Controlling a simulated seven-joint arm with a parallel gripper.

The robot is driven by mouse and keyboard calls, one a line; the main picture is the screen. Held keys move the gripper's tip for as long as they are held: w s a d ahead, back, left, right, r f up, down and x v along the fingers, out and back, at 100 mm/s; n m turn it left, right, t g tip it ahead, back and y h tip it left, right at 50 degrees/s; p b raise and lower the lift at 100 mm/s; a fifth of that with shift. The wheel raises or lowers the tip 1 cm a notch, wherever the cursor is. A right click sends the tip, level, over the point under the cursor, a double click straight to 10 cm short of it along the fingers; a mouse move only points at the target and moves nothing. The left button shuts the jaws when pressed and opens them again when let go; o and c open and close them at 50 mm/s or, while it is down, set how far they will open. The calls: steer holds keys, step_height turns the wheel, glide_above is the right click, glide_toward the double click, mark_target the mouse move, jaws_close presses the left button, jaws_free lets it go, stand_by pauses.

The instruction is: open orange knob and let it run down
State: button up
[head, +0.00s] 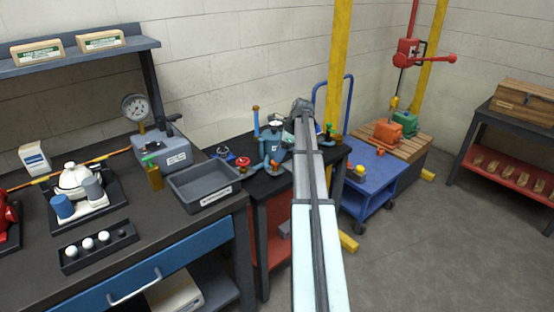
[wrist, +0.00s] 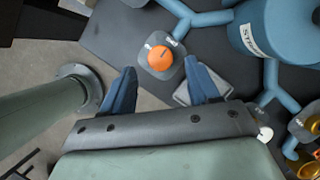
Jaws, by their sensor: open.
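The orange knob (wrist: 161,56) shows in the wrist view as a round cap with a dark pointer line. It sits on a small grey plate (wrist: 166,72) with white labels on either side. My gripper (wrist: 159,68) is open, with one blue finger to the left of the knob and one to the right, both short of it in the picture. Nothing is between the fingers. In the head view my gripper (head: 300,106) is over the small dark table (head: 235,147), beside blue pipework (head: 270,143); I cannot surely pick out the knob there.
A blue cylinder (wrist: 283,30) with a white label stands right of the knob, joined to blue pipes (wrist: 200,18). Brassy parts (wrist: 310,125) lie at lower right. In the head view, a grey bin (head: 203,185) is on the left bench and a blue cart (head: 372,180) stands to the right.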

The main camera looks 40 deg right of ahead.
mark_target(275, 164)
steer(key=shift+x, duration=1.7)
steer(key=c, duration=1)
